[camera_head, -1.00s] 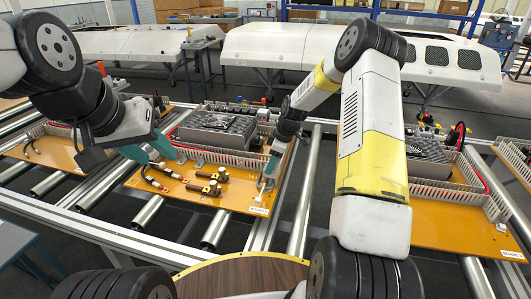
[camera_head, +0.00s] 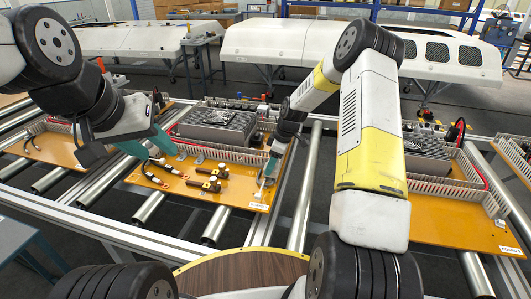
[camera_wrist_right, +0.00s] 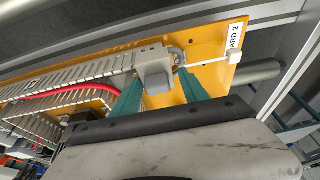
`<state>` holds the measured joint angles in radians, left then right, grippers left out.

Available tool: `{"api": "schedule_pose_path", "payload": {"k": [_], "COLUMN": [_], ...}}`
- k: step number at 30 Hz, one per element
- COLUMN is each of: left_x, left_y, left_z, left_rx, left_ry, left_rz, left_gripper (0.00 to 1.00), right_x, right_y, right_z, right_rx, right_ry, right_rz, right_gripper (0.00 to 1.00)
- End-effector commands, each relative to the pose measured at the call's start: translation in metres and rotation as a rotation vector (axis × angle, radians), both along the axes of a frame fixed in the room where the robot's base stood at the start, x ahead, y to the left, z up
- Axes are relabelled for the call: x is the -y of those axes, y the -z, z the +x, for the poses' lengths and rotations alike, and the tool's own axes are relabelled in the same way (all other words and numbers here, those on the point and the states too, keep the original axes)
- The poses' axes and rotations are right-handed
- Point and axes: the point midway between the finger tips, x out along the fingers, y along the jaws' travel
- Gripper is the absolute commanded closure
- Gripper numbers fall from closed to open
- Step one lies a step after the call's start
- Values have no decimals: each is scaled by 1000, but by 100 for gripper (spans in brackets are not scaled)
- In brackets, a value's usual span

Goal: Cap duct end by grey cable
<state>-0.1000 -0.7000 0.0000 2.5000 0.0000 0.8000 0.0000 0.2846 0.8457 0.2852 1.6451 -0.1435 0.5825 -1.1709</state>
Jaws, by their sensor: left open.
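A pale grey end cap (camera_wrist_right: 154,74) sits between the teal fingers of my right gripper (camera_wrist_right: 162,80) in the right wrist view, at the end of the slotted wiring duct (camera_wrist_right: 75,80). I cannot tell whether it is fully seated there. A grey cable loop (camera_wrist_right: 179,55) shows beside the cap, close to one fingertip. In the head view my right gripper (camera_head: 268,170) is low over the front right corner of the middle orange board (camera_head: 235,190). My left gripper (camera_head: 156,148) is open above the left part of that board, near a dark cable lead (camera_head: 153,176).
Black and brass connectors (camera_head: 205,184) lie on the board's front area. A grey ribbed unit (camera_head: 215,130) stands behind the duct. Boards stand left and right on the roller conveyor (camera_head: 150,209). A label (camera_wrist_right: 235,37) marks the corner near my right gripper.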

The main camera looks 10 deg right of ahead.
Motion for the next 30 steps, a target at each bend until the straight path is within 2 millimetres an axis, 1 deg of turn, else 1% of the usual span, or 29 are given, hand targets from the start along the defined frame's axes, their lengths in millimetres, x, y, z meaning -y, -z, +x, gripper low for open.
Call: {"api": "schedule_pose_path", "payload": {"k": [1, 7, 10, 14, 18, 21, 25, 30], "left_x": [0, 0, 0, 0, 0, 0, 0, 0], "left_y": [0, 0, 0, 0, 0, 0, 0, 0], "left_z": [0, 0, 0, 0, 0, 0, 0, 0], "left_rx": [0, 0, 0, 0, 0, 0, 0, 0], "left_ry": [0, 0, 0, 0, 0, 0, 0, 0], "left_rz": [0, 0, 0, 0, 0, 0, 0, 0], "left_gripper": [58, 58, 58, 58, 58, 58, 58, 58], "right_x": [2, 3, 4, 8, 14, 19, 21, 22], "right_y": [1, 1, -3, -19, -44, -59, -71, -75], "right_z": [3, 4, 4, 1, -3, -5, -8, -9], "right_rx": [7, 10, 10, 11, 9, 7, 6, 4], "right_ry": [4, 5, 6, 6, 4, 3, 2, 1], "right_rz": [-2, -3, -3, -2, -2, -2, -1, -1], "right_gripper": [32, 32, 32, 32, 32, 32, 32, 32]}}
